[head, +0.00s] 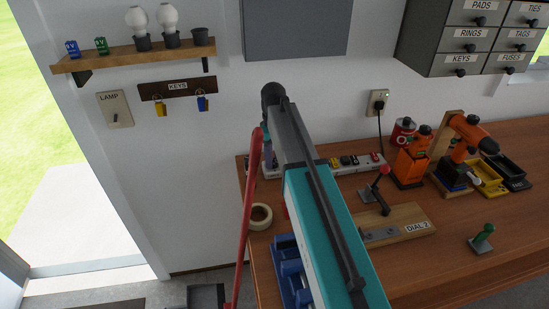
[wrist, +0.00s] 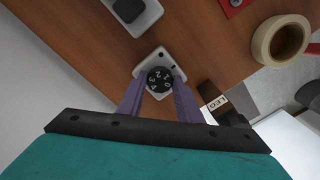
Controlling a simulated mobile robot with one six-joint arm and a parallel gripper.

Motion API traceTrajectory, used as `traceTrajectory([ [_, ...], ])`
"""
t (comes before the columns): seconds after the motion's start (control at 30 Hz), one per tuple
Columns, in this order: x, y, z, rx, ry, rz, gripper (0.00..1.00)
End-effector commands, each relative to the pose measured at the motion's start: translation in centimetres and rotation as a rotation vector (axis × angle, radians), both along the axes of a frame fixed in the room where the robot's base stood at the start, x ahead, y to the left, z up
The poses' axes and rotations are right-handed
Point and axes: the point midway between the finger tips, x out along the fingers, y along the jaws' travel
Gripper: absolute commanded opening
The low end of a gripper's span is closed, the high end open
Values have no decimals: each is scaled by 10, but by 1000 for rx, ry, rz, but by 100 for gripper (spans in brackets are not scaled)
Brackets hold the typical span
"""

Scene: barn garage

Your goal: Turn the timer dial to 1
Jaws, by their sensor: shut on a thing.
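The timer dial (wrist: 159,79) is a round black knob with white numbers on a small white plate (wrist: 148,64), seen in the wrist view. The numbers 1 to 4 can be made out, but I cannot tell which one stands at the mark. My gripper (wrist: 160,82) has one purple finger on each side of the dial and is shut on it. In the head view my arm covers the dial, and my gripper (head: 268,155) shows only partly at the left end of the workbench.
A tape roll (head: 260,216) lies near the workbench's left edge. A power strip (head: 345,164) runs along the wall.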

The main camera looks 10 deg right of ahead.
Motion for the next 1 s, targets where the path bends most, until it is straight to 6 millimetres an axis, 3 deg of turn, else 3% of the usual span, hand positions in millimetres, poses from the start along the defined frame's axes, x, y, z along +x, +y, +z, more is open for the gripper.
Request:
traceTrajectory([
  [0.2,0,0,0,-1,1,-1,10],
  [0.23,0,0,0,-1,1,-1,36],
  [0.33,0,0,0,-1,1,-1,51],
  [0.77,0,0,2,-1,-1,-1,51],
  [1.0,1,0,17,-1,-2,-1,51],
])
